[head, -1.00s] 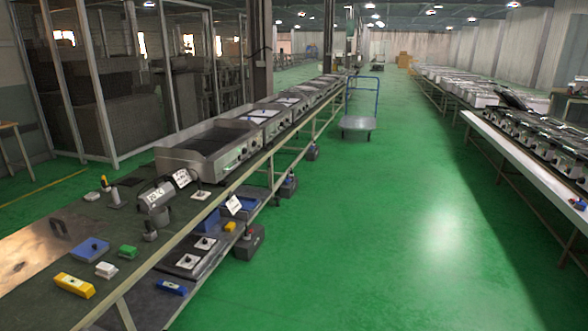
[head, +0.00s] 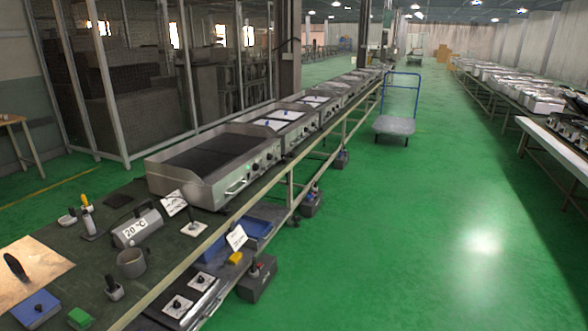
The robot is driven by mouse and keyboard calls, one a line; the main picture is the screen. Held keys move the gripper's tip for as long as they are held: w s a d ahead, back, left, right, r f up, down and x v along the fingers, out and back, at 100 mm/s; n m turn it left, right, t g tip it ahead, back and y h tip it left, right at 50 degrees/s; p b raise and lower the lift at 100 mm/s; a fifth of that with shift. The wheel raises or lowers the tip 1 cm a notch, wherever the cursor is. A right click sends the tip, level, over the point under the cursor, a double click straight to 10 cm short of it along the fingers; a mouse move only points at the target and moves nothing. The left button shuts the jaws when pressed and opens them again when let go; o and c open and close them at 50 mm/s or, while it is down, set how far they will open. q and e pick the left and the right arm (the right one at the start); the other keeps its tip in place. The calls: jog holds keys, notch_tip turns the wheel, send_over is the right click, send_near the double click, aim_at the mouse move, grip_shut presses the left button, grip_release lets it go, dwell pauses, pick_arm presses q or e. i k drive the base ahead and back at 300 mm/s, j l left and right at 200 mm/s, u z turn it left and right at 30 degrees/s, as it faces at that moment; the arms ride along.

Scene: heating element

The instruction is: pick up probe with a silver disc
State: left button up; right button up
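I cannot tell for certain which item is the probe with a silver disc. A small upright tool with a yellow top and a grey lower part (head: 88,222) stands on the dark workbench (head: 185,258), at the left. A dark-handled piece with a pale grey base (head: 113,289) stands nearer the front edge. A grey instrument marked "20 °C" (head: 138,230) lies between them, with a grey cup (head: 131,264) in front of it. Neither of my grippers shows in the head view.
A large steel griddle (head: 215,200) stands on the bench, with more appliances behind it. A blue box (head: 36,308) and a green block (head: 80,318) lie at the front left. A blue-handled trolley (head: 395,126) stands on the green floor, which is clear at right.

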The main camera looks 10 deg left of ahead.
aim_at(194, 227)
jog(key=i+u, duration=0.2)
jog(key=i, duration=0.6)
jog(key=i+l+u, duration=0.2)
jog(key=i, duration=0.6)
jog(key=i+u, duration=0.35)
jog(key=i+l+u, duration=0.1)
jog(key=i+u, duration=0.3)
jog(key=i+l+u, duration=0.35)
jog(key=i, duration=0.15)
jog(key=j, duration=0.05)
